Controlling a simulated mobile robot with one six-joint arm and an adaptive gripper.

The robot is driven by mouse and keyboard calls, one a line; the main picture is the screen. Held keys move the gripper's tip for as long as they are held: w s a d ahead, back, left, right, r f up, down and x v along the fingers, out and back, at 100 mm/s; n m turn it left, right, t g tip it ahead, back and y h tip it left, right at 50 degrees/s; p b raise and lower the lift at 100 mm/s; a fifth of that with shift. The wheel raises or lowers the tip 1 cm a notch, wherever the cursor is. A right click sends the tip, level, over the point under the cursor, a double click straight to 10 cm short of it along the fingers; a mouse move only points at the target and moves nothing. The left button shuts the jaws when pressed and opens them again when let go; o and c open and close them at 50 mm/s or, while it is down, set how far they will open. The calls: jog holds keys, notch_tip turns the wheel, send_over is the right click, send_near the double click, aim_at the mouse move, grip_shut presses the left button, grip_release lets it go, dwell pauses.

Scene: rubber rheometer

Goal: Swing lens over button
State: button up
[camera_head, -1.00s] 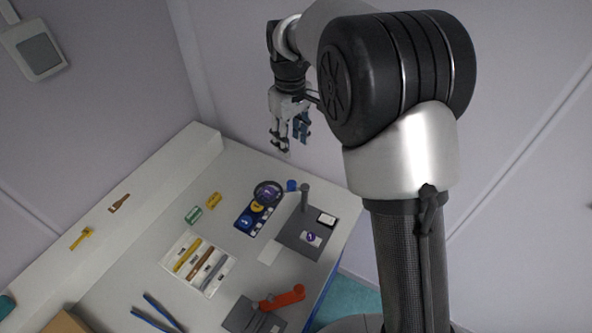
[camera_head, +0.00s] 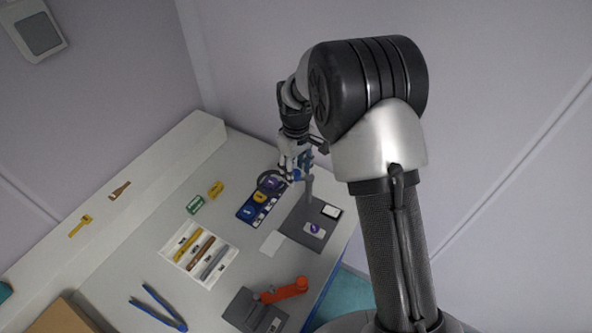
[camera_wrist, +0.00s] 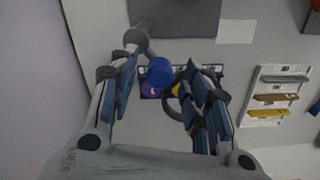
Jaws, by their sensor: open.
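The lens, a dark round ring (camera_head: 271,181), is at the far end of the blue button panel (camera_head: 247,219), with purple showing through it. In the wrist view part of the ring (camera_wrist: 223,94) shows behind the right finger. A blue knob (camera_wrist: 158,72) is near it, beside a grey post (camera_wrist: 135,37).
A white tray (camera_head: 182,262) holds several coloured bars. A white sheet (camera_head: 271,243) lies beside the grey plate. An orange-handled device (camera_head: 285,291) and blue tongs (camera_head: 157,308) are at the front. Small green (camera_head: 195,204) and yellow (camera_head: 216,189) blocks lie left of the panel.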

grip_shut()
dwell(0.6)
